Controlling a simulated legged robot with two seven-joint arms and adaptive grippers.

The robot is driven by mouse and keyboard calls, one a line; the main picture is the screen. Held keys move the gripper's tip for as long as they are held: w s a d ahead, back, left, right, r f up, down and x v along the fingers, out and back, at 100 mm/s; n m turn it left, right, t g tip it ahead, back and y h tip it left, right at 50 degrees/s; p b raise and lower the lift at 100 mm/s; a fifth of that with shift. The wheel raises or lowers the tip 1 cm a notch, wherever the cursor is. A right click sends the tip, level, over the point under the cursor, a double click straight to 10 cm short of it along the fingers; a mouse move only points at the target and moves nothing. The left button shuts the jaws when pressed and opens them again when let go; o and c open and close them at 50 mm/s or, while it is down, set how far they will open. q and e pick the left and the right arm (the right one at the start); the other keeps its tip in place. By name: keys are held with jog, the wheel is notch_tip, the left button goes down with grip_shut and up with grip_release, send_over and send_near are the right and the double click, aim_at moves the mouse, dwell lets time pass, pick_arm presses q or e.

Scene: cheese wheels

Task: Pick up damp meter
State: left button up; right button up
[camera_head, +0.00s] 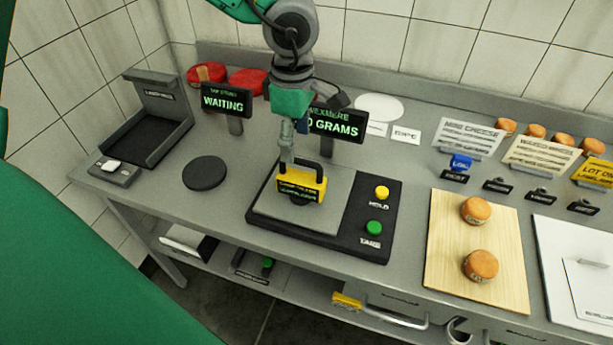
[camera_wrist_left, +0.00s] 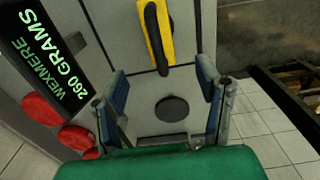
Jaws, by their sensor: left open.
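A yellow boxy device with a black handle and a dark display, which I take as the damp meter (camera_head: 314,187), stands upright on the scale's grey plate (camera_head: 345,205) in the head view. Its small text is not readable. My left gripper (camera_head: 286,155) points down from above, right at the meter's handle side. In the left wrist view the fingers of my left gripper (camera_wrist_left: 163,82) are spread apart with nothing between them. The yellow meter (camera_wrist_left: 166,32) and its black handle lie just beyond the fingertips. My right gripper is not in view.
The scale display (camera_head: 337,123) stands behind the meter, close to my arm. A WAITING sign (camera_head: 226,101), a black disc (camera_head: 205,173) and red wheels (camera_head: 248,81) are left. A wooden board (camera_head: 445,250) with two orange cheeses is right.

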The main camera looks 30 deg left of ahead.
aim_at(300, 176)
pick_arm(q)
jog(key=f, duration=0.6)
jog(key=shift+w+d+f, duration=0.1)
jog(key=shift+w+f, duration=0.05)
jog(key=shift+w, duration=0.05)
jog(key=shift+a+f, duration=0.25)
jog(key=shift+f, duration=0.25)
jog(key=f, duration=0.2)
jog(key=d+f, duration=0.1)
jog(key=f, duration=0.1)
jog(key=shift+f, duration=0.15)
jog(key=shift+d+f, duration=0.1)
jog(key=shift+d, duration=0.15)
jog(key=c, duration=0.5)
jog(key=shift+a, duration=0.1)
jog(key=c, duration=0.7)
jog(key=shift+a, duration=0.25)
grip_shut()
